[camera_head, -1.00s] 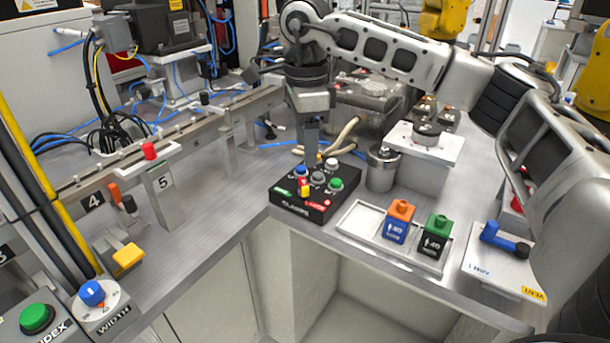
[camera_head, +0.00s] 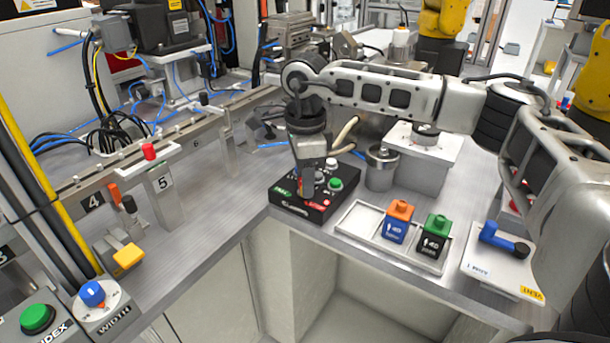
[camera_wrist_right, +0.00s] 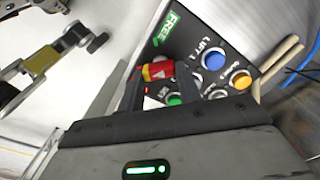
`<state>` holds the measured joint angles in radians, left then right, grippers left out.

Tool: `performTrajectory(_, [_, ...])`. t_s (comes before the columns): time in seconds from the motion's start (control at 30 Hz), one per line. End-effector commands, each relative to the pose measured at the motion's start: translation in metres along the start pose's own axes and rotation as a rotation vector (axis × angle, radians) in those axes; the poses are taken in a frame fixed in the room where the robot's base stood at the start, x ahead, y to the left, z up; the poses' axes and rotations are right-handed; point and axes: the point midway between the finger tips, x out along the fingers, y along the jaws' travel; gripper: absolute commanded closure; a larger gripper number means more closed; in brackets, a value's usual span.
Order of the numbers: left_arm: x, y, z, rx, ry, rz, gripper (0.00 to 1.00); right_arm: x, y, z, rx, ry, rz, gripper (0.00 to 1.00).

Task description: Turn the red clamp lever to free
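The red clamp lever (camera_wrist_right: 157,71), with a yellow end, is on the black control box (camera_head: 318,212). In the right wrist view it lies between the two fingers of my right gripper (camera_wrist_right: 158,85), with a finger close on each side. I cannot tell whether they touch it. A green FREE label (camera_wrist_right: 166,28) is beside it on the panel. In the head view, my right gripper (camera_head: 304,190) points down over the box's left part and hides most of the lever. My left gripper is not in view.
Several push buttons stand close to the lever, including a green one (camera_head: 335,184) and a blue one (camera_wrist_right: 213,59). Right of the box are a white tray (camera_head: 362,220) with two coloured blocks, a metal cylinder (camera_head: 381,170) and a plate with a blue lever (camera_head: 489,231).

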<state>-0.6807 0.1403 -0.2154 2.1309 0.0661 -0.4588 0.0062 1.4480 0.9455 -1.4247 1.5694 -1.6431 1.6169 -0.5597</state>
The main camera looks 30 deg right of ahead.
Motion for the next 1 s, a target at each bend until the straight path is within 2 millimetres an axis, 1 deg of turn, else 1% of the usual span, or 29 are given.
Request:
performTrajectory(0.27, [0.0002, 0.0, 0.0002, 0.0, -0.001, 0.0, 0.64, -0.0003, 0.0003, 0.0003, 0.016, -0.001, 0.001, 0.88])
performTrajectory(0.47, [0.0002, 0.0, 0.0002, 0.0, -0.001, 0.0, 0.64, -0.0001, 0.0006, 0.0008, 0.093, -0.001, 0.002, 0.88])
performTrajectory(0.67, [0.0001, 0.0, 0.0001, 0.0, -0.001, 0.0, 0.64, -0.0002, 0.0011, 0.0013, 0.242, -0.001, 0.002, 0.88])
performTrajectory(1.0, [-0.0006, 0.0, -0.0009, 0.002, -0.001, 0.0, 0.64, -0.0009, 0.0018, 0.0028, 0.562, -0.002, 0.001, 0.88])
